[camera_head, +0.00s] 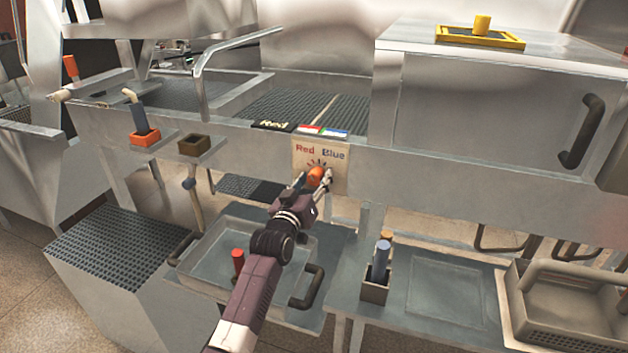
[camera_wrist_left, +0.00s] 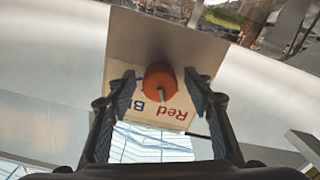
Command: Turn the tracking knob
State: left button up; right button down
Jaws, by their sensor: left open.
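The tracking knob is an orange round knob (camera_head: 316,174) on a beige panel (camera_head: 337,170) lettered "Red" and "Blue", on the front of the steel counter. My left gripper (camera_head: 312,180) is at the knob, with its fingers on either side of it. In the left wrist view the open fingers (camera_wrist_left: 164,95) stand left and right of the orange knob (camera_wrist_left: 159,78), with a visible gap on each side. My right gripper is not in view.
A steel box with a dark handle (camera_head: 581,132) stands at right. Below are a tray with dark handles (camera_head: 213,262) and a small holder (camera_head: 374,291) with coloured sticks.

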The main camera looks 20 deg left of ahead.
pick_arm(q)
jog(key=s, duration=1.2)
jog(key=shift+a, duration=0.2)
